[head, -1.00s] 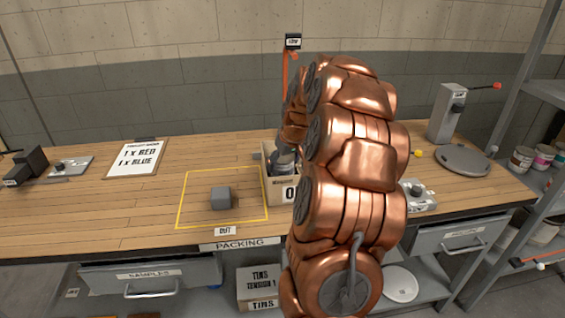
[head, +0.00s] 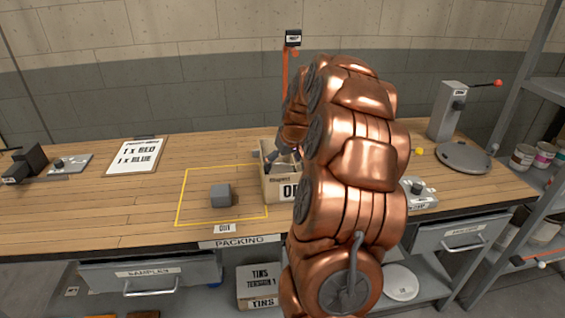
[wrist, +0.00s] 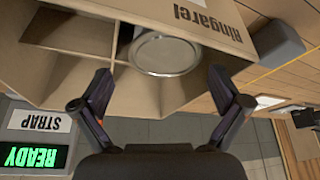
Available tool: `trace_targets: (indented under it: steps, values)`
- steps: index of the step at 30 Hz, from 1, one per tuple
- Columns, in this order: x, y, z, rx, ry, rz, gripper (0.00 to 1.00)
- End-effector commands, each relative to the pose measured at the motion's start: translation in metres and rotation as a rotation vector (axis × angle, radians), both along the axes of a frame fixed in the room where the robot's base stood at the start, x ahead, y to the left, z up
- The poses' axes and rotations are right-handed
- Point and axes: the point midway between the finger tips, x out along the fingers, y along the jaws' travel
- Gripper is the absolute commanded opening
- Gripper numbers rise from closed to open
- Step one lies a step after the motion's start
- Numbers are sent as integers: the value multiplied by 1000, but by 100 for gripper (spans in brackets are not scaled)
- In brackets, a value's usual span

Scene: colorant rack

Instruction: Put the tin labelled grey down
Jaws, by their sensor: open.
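A tin with a round silver lid (wrist: 165,53) sits in a compartment of the cardboard box, between dividers. Its label is not visible, so I cannot read a colour word. The open box (head: 281,187) stands on the bench at the right edge of the yellow outline; it also shows in the wrist view (wrist: 140,98). My gripper (wrist: 160,76) is open, its two fingers spread on either side of the tin's lid and apart from it. In the head view my gripper (head: 283,157) is at the box's opening, partly hidden by my arm.
A grey block (head: 221,195) lies inside the yellow outline left of the box. A clipboard (head: 136,157) reads 1 x RED, 1 x BLUE. A lit READY sign (wrist: 35,156) shows near the box. A press-like stand (head: 448,112) is at the right. The bench's left middle is clear.

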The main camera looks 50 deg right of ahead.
Motion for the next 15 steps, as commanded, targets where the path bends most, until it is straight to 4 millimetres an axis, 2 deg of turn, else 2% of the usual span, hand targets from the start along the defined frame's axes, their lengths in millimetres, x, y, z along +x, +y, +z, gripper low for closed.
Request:
trace_targets:
  steps: [8,15]
  values:
    - [-2,0,19,-2,-3,0,100]
    - [-20,5,63,-3,-5,-1,100]
